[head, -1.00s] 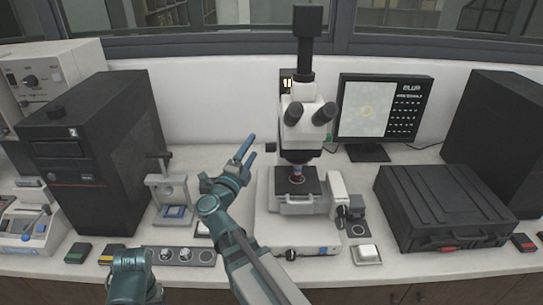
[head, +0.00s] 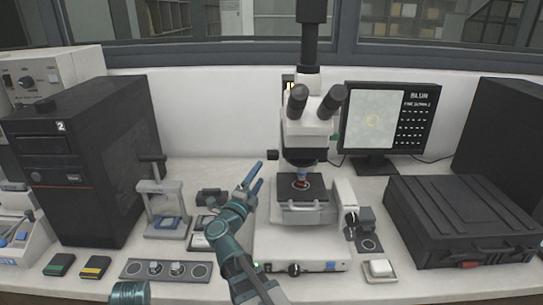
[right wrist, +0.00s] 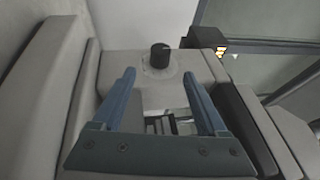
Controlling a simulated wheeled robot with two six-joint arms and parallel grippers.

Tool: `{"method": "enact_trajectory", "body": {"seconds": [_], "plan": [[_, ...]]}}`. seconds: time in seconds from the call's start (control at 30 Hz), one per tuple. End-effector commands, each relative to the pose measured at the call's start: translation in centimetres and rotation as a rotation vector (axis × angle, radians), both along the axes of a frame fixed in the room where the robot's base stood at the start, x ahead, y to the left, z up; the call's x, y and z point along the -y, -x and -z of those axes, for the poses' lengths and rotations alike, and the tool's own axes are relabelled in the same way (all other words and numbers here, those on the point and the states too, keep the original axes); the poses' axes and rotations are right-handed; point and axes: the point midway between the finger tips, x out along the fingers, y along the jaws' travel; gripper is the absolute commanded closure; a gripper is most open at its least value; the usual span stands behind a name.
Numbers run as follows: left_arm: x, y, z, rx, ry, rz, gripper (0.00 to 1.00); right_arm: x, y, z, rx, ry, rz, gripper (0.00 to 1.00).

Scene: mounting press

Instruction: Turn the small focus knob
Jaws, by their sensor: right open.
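The microscope (head: 309,130) stands at the middle of the bench, with a black knob (head: 351,218) low on its right side and another dark knob (head: 294,270) on its base front. My right gripper (head: 261,172) is open and empty, just left of the microscope's stage. In the right wrist view, a small black knob (right wrist: 160,55) on a pale housing shows beyond and between my open fingertips (right wrist: 158,74). The fingers look apart from it. I cannot tell which microscope knob this is. My left gripper is out of view; only a bit of that arm shows at the bottom.
The monitor (head: 384,115) reads "BLUR". A black case (head: 465,215) lies at the right. A small press (head: 163,205) and a dark tower (head: 85,165) stand at the left.

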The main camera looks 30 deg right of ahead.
Motion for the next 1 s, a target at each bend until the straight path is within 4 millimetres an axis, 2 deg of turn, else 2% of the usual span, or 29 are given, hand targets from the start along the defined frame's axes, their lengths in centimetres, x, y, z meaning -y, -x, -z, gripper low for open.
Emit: {"method": "enact_trajectory", "body": {"seconds": [0.03, 0.2, 0.5, 0.7, 1.0], "plan": [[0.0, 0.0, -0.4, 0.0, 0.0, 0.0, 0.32, 1.1, -0.9, -0.4, 0.0, 0.001, 0.005, 0.24], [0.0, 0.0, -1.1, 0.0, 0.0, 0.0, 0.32, 3.9, -3.0, -1.1, -0.001, 0.001, 0.004, 0.24], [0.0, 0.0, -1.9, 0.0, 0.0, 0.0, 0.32, 7.6, -5.6, -1.9, 0.0, 0.0, 0.003, 0.24], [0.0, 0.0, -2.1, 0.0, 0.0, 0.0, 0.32, 8.6, -6.3, -2.1, 0.0, 0.0, 0.001, 0.24], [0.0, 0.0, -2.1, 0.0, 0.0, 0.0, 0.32, 8.8, -6.3, -2.1, 0.0, 0.0, 0.001, 0.24]]}}
